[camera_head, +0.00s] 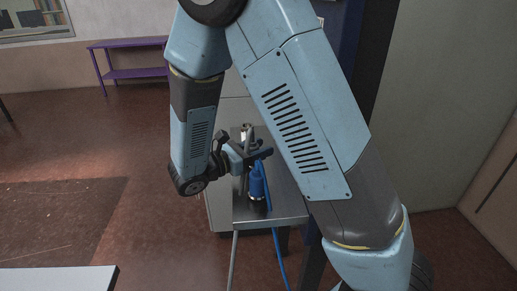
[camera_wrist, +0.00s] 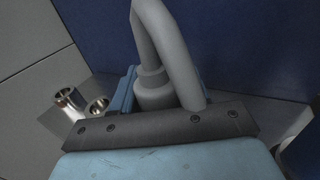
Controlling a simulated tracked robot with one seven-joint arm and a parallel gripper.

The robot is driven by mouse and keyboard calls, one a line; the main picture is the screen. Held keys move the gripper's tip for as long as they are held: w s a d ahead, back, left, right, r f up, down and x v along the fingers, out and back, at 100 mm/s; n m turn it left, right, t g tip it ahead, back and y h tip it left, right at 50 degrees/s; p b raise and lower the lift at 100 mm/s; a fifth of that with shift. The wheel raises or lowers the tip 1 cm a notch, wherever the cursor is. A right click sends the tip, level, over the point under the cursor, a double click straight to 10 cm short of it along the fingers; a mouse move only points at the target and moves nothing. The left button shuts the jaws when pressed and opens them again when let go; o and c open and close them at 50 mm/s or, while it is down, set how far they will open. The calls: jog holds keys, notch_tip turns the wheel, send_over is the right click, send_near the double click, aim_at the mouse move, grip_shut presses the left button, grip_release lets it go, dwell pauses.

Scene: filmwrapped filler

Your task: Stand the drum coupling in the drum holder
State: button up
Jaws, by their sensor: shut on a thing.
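My gripper (camera_head: 252,155) is over the small grey stand and is shut on a grey coupling (camera_wrist: 155,88), which I take to be the drum coupling. A thick grey hose (camera_wrist: 160,35) arches from its top in the wrist view and hangs down past the stand's front edge in the head view. My gripper's dark bar hides the coupling's lower end. Two open metal cups (camera_wrist: 68,97) (camera_wrist: 97,106) stand to the left in the wrist view. I cannot tell which one is the drum holder.
A blue cylinder (camera_head: 257,184) with a blue hose stands at the front of the grey stand (camera_head: 286,206), close to my gripper. A dark blue panel (camera_wrist: 240,45) rises close behind the coupling. My arm covers much of the stand's right side.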

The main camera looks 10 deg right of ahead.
jog(key=shift+f, duration=0.2)
jog(key=o, duration=1.2)
jog(key=shift+o, duration=0.2)
jog(key=shift+a, duration=0.1)
